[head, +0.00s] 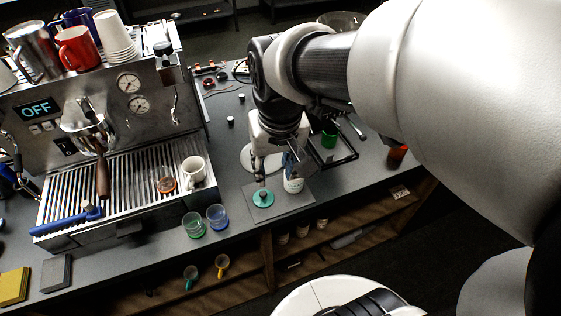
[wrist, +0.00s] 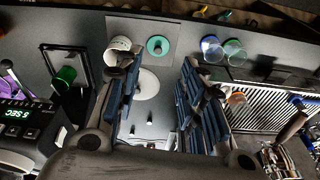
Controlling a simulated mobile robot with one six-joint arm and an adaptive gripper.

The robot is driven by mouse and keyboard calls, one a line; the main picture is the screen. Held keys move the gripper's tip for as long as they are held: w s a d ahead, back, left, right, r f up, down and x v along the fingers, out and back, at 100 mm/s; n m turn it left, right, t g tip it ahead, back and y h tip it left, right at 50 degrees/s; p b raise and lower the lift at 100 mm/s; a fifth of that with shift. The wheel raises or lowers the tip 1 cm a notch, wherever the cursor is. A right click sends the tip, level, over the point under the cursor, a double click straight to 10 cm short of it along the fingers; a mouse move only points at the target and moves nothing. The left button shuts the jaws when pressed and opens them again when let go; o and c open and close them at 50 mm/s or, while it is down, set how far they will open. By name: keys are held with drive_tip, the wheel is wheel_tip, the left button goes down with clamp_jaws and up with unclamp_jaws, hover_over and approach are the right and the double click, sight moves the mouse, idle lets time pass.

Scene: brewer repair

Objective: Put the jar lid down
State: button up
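The teal jar lid (head: 263,198), a round disc with a small knob, lies on a grey square mat (head: 285,208) at the counter's front edge. It also shows in the wrist view (wrist: 158,45). A white jar (head: 294,186) stands beside it on the mat; in the wrist view the jar (wrist: 119,46) is just left of the lid. My gripper (head: 275,174) is above the mat, close to the lid and jar. In the wrist view my gripper (wrist: 161,64) is open, its blue-padded fingers wide apart with nothing held between them.
An espresso machine (head: 120,110) fills the left, with a white mug (head: 194,171) on its grate. Green (head: 193,224) and blue (head: 217,216) glasses stand left of the mat. A black tray (head: 342,151) with a green cup (head: 329,138) lies to the right.

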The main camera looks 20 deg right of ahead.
drive_tip(key=s+r+n+t, duration=0.1)
drive_tip(key=s+r+t, duration=0.1)
drive_tip(key=s, duration=0.9)
drive_tip(key=shift+s+r, duration=0.25)
drive_tip(key=shift+r, duration=0.1)
